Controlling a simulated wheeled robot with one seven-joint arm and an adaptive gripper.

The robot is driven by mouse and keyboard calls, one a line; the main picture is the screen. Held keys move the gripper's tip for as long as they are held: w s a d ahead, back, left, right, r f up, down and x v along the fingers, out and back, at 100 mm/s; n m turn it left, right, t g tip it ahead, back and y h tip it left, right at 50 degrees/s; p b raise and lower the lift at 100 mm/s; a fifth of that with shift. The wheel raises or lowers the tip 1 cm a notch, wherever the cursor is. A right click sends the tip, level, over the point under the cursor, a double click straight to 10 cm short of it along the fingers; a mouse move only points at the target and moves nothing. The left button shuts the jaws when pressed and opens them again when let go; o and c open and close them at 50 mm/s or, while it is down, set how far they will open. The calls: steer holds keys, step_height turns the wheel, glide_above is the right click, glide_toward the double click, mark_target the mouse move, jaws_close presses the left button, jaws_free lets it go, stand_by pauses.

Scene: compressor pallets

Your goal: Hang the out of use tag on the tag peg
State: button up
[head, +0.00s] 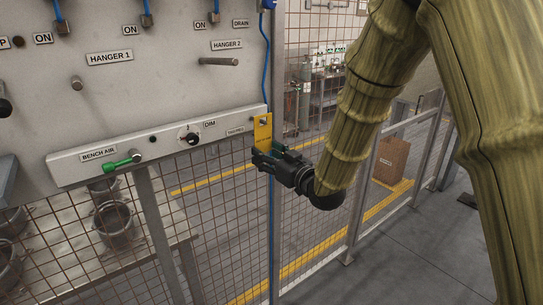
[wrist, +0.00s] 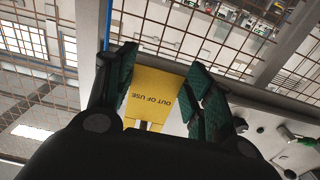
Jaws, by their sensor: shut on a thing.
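The yellow out of use tag (head: 262,138) is upright at the right end of the grey panel strip (head: 160,143). In the wrist view the tag (wrist: 157,92) shows its OUT OF USE print between the green-padded fingers. My gripper (head: 268,158) is shut on the lower part of the tag. A small dark spot shows near the tag's top; I cannot tell whether it is the hole or a peg end. A small label, too blurred to read surely, sits just left of the tag. The tag peg is not clearly visible and may be behind the tag.
The strip also carries a green bench air valve handle (head: 124,161) and a DIM knob (head: 190,137). Above are the hanger 2 peg (head: 218,61) and hanger 1 peg (head: 77,83). A blue line (head: 268,60) runs down beside the tag. Mesh fencing (head: 225,200) stands behind.

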steer(key=shift+w+a, duration=0.25)
steer(key=shift+w, duration=0.1)
steer(key=shift+w+a+f+b, duration=0.3)
steer(key=shift+w+b, duration=0.1)
steer(key=shift+w, duration=0.1)
steer(key=shift+r, duration=0.1)
stand_by(0.3)
steer(key=o, duration=0.9)
